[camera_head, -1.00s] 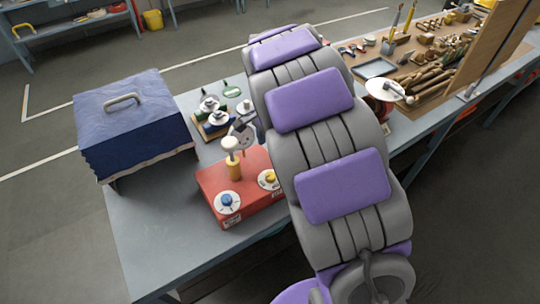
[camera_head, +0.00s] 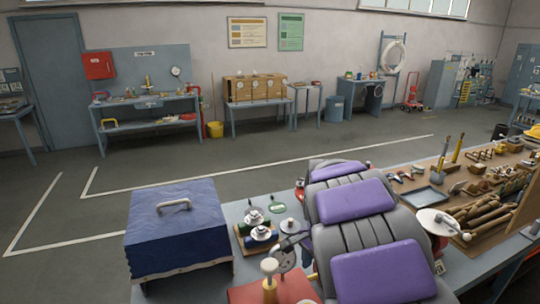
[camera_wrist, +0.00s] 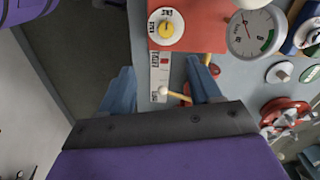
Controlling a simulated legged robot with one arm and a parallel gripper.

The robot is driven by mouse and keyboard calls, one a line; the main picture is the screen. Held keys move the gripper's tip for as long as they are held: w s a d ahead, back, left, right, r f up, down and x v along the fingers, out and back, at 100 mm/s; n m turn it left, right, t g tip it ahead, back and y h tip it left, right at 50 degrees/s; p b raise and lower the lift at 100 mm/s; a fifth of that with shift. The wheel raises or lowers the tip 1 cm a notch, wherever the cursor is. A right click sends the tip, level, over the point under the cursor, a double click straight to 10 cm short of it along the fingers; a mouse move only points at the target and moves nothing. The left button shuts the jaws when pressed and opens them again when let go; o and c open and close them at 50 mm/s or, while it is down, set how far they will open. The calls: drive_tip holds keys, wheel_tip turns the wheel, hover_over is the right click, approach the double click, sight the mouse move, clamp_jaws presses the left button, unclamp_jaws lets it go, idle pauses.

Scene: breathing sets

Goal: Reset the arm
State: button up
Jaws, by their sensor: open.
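My arm (camera_head: 352,206), grey with purple pads, reaches forward over the blue-grey workbench in the head view. Its far end hides my gripper there. In the wrist view my gripper (camera_wrist: 162,84) shows two blue fingers spread apart and is open, with nothing held. Between and beyond the fingers are a small lever with a pale round knob (camera_wrist: 163,90) and a labelled strip beside the red box (camera_wrist: 192,35).
A round gauge (camera_wrist: 250,34) and a red handwheel (camera_wrist: 285,117) are right of the fingers. A blue covered box (camera_head: 176,232) stands on the bench left of my arm. Tools and a tray (camera_head: 425,199) lie to the right. Open floor (camera_head: 240,163) lies beyond the bench.

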drive_tip(key=s+f+n+b, duration=0.2)
drive_tip(key=s+n, duration=0.2)
drive_tip(key=s, duration=0.7)
drive_tip(key=s+f+n+g+b, duration=0.1)
drive_tip(key=s+f+n+b, duration=0.1)
drive_tip(key=s, duration=0.9)
drive_tip(key=s+f+n+b, duration=0.2)
drive_tip(key=s+n+b, duration=0.2)
drive_tip(key=s, duration=0.7)
drive_tip(key=shift+f+n+g, duration=0.3)
drive_tip(key=shift+n, duration=0.6)
drive_tip(key=shift+s, duration=0.1)
